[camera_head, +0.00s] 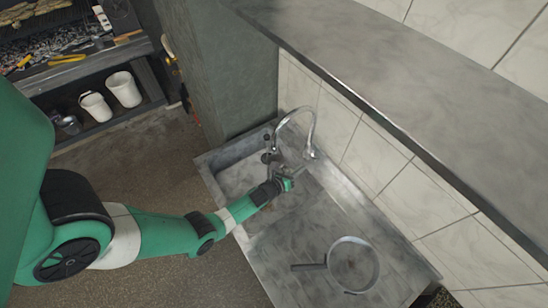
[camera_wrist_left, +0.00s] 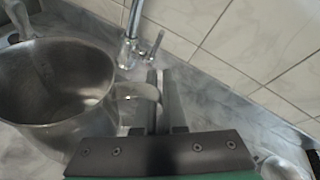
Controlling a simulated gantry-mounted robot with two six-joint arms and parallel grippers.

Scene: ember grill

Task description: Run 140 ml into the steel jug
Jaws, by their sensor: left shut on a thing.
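The steel jug (camera_wrist_left: 55,90) fills the left of the left wrist view, its open mouth facing up. Its inside looks grey, and I cannot tell any water in it. My left gripper (camera_wrist_left: 158,105) is shut on the jug's handle (camera_wrist_left: 138,92). In the head view my left gripper (camera_head: 287,180) is at the sink, below the tap; the jug is small and hard to make out there. The curved chrome tap (camera_head: 311,125) stands at the back of the sink; its base and a small lever (camera_wrist_left: 155,45) show in the wrist view. I see no stream. My right gripper is not in view.
The sink basin (camera_head: 232,178) is left of my gripper. A round pan-like ring with a handle (camera_head: 376,272) lies on the drainboard to the right. A tiled wall (camera_head: 365,155) and a ledge (camera_head: 390,80) bound the back. White containers (camera_head: 124,89) stand on a shelf far left.

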